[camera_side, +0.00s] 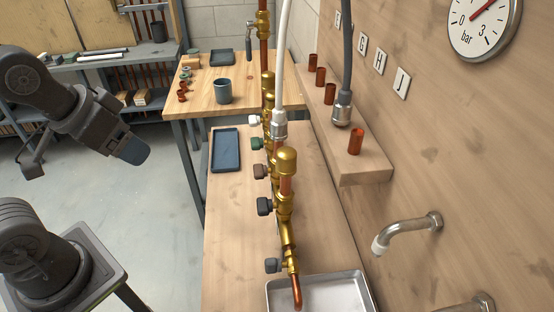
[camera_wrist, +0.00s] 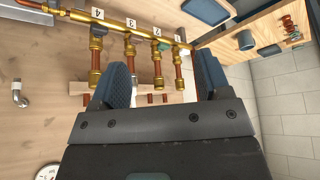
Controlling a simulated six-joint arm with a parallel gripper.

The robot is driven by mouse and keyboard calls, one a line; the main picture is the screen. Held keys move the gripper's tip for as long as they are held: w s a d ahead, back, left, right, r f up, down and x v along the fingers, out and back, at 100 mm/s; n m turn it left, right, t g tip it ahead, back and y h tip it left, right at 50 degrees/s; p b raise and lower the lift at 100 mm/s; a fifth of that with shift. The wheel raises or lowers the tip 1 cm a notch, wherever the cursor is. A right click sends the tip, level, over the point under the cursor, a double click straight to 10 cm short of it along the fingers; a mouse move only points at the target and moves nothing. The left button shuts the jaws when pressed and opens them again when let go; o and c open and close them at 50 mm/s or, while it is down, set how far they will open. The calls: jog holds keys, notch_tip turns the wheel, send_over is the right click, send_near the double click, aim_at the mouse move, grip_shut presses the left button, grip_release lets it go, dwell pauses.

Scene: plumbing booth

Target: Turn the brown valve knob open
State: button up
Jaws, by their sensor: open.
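The brown valve knob (camera_side: 261,171) sits on the left side of the brass manifold (camera_side: 285,205) in the side view, between a green knob (camera_side: 257,143) and a dark blue-grey knob (camera_side: 264,206). My gripper (camera_side: 132,150) is well to the left of the manifold, apart from every knob, above the floor. In the wrist view my gripper (camera_wrist: 163,80) is open, with nothing between its blue fingers. The brass manifold (camera_wrist: 120,22) shows beyond them with number tags; the brown knob is too small there to read its angle.
A white knob (camera_side: 254,120) and a grey knob (camera_side: 272,265) are on the same pipe. White and dark hoses hang over the bench. A blue tray (camera_side: 226,150) lies left of the manifold, a metal tray (camera_side: 335,290) in front. Copper fittings stand on a wooden ledge (camera_side: 365,175).

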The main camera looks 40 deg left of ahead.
jog(key=w+a+f+m+t+y, duration=0.1)
jog(key=w+a+f+m+t, duration=0.2)
jog(key=w, duration=0.5)
jog(key=w+a+f+m+t, duration=0.1)
jog(key=w+a+f+t, duration=0.1)
jog(key=w+a+f, duration=0.45)
jog(key=m+t+h, duration=0.2)
jog(key=m+h, duration=0.3)
jog(key=h, duration=0.9)
send_near(258, 169)
jog(key=x, duration=1)
jog(key=shift+f, duration=0.3)
jog(key=c, duration=0.9)
